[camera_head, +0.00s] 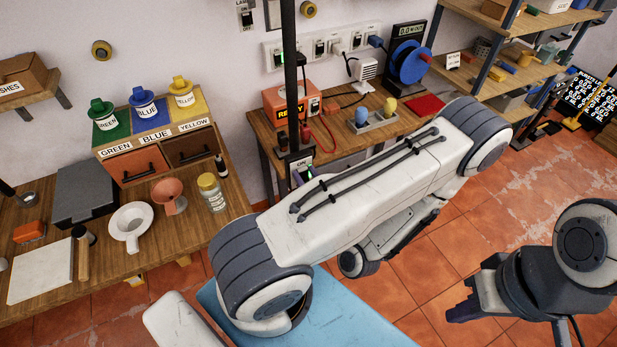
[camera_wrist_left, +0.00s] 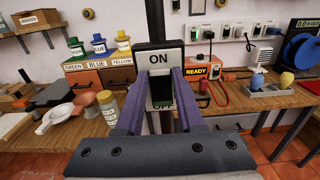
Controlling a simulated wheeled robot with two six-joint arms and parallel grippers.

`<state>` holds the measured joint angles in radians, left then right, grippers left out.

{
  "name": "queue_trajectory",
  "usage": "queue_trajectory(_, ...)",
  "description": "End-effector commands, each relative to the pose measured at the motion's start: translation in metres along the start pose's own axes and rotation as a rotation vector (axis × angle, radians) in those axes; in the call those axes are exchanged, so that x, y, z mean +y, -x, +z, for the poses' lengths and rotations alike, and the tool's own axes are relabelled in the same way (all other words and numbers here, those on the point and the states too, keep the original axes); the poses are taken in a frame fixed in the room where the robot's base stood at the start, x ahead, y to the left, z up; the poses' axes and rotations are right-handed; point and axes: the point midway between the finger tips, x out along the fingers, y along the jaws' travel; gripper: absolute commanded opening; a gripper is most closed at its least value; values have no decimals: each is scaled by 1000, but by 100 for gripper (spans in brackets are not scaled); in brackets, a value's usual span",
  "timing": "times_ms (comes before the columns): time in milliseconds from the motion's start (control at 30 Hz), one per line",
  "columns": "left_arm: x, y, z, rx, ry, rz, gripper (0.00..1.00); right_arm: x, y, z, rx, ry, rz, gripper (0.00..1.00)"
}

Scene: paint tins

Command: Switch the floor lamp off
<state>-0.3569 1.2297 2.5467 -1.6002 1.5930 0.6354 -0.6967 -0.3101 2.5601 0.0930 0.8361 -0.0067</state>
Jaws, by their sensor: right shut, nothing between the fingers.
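The floor lamp's dark pole (camera_head: 290,75) rises in front of the workbench in the head view; its top is out of frame. A switch box on it (camera_head: 299,163) has a white plate marked ON. In the left wrist view the switch plate (camera_wrist_left: 158,60) is close ahead, with a black rocker and a partly covered OFF below. My left gripper (camera_wrist_left: 159,76) is open, its purple fingers on either side of the rocker; I cannot tell whether they touch. In the head view my arm hides most of it. My right gripper (camera_head: 463,308) is shut and empty at lower right.
A workbench (camera_head: 262,130) with an orange READY box (camera_head: 288,102) stands behind the pole. Wall sockets (camera_head: 320,45) hold several plugs. A labelled wall switch (camera_head: 245,15) is at the top. A left bench (camera_head: 190,235) holds paint tins, a funnel and a jar.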

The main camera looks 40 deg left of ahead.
Motion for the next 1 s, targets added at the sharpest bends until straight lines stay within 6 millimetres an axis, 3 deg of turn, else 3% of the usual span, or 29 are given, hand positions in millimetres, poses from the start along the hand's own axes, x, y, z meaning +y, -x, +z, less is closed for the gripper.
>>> queue_trajectory(167, 1, 1, -3, -9, -2, 3, 0, 0, -5, 0, 0, 0, 0, 0)
queue_trajectory(600, 0, 5, -13, -256, -3, 4, 0, 5, -64, 4, 0, -4, 0, 0)
queue_trajectory(1000, 0, 6, -8, -293, -2, 2, 0, 5, -66, 4, 0, -5, 0, 0)
